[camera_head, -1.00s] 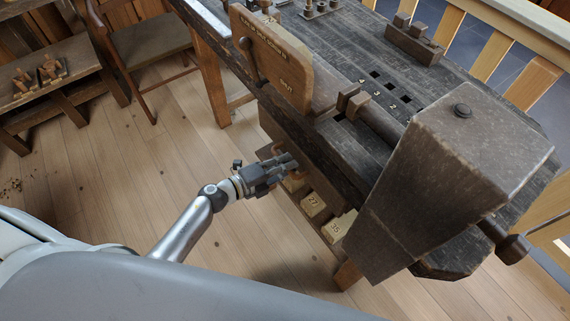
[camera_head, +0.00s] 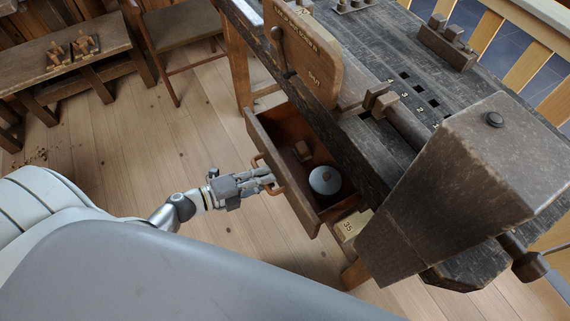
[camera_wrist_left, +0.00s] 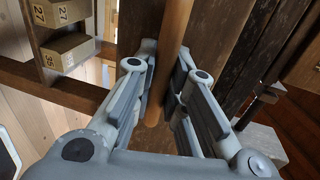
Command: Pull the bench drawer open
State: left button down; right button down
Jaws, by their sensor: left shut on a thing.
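The bench drawer (camera_head: 276,165) stands pulled out from under the dark wooden bench (camera_head: 357,140). My left gripper (camera_head: 268,182) is shut on the drawer's handle (camera_head: 276,188) at the drawer front. In the left wrist view the gripper (camera_wrist_left: 157,95) has its fingers on both sides of the wooden handle bar (camera_wrist_left: 168,50). My right gripper is not in view.
A block marked 35 (camera_head: 352,225) sits on a ledge beside the drawer, and blocks also show in the left wrist view (camera_wrist_left: 68,52). A large dark vise jaw (camera_head: 455,190) is at the right. A chair (camera_head: 180,30) and a low bench (camera_head: 65,62) stand at the back left.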

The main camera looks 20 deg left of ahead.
pick_arm(q)
jog(key=f+v, duration=0.1)
jog(key=v, duration=0.7)
jog(key=shift+s+a+f, duration=0.25)
jog(key=shift+s+f, duration=0.1)
jog(key=c, duration=1.5)
grip_release()
jog(key=shift+o, duration=0.2)
jog(key=v, duration=1.2)
jog(key=shift+f, duration=0.1)
